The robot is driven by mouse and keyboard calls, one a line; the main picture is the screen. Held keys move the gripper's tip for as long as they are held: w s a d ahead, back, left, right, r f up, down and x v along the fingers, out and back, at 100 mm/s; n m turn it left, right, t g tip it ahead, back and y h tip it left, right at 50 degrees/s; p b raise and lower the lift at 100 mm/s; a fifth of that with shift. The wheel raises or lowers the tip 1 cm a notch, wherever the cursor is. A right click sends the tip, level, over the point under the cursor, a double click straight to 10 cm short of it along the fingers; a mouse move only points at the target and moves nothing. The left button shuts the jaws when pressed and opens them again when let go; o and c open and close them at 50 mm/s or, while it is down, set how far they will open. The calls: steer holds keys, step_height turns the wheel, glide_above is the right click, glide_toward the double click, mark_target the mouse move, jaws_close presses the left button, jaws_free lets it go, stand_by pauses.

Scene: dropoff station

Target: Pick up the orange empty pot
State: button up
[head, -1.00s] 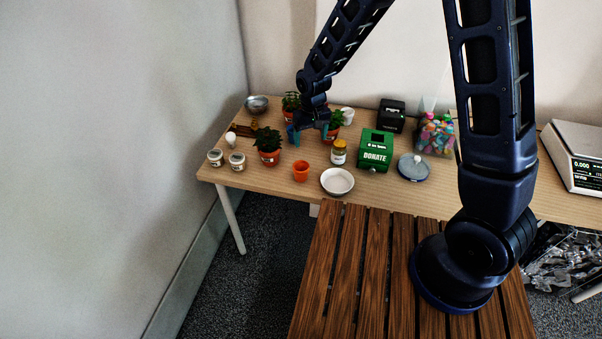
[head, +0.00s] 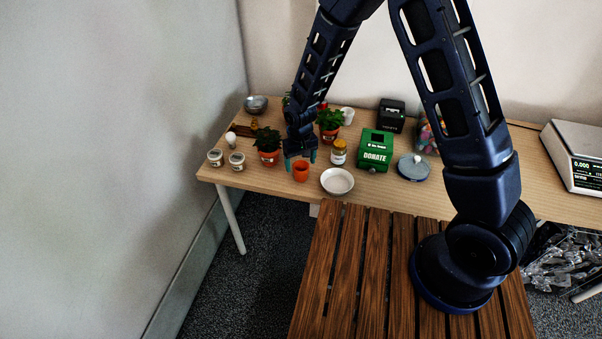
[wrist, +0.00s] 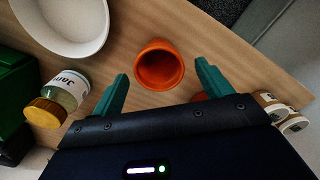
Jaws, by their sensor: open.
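The orange empty pot (head: 301,172) stands upright near the front edge of the table, left of the white bowl. In the wrist view its open, empty mouth (wrist: 159,66) faces the camera, between and just beyond the two teal fingertips. My gripper (head: 300,160) is open and empty, above and close to the pot in the head view. In the wrist view my gripper's fingers (wrist: 163,80) stand apart on either side of the pot.
Close by are a white bowl (head: 337,181), a yellow-lidded jar (head: 338,153), a potted plant (head: 268,147) and small jars (head: 237,161). The table's front edge is near.

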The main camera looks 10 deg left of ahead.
step_height(320, 180, down, 5)
steer(key=shift+s+d+r, duration=0.1)
steer(key=shift+c, duration=0.2)
steer(key=c, duration=1)
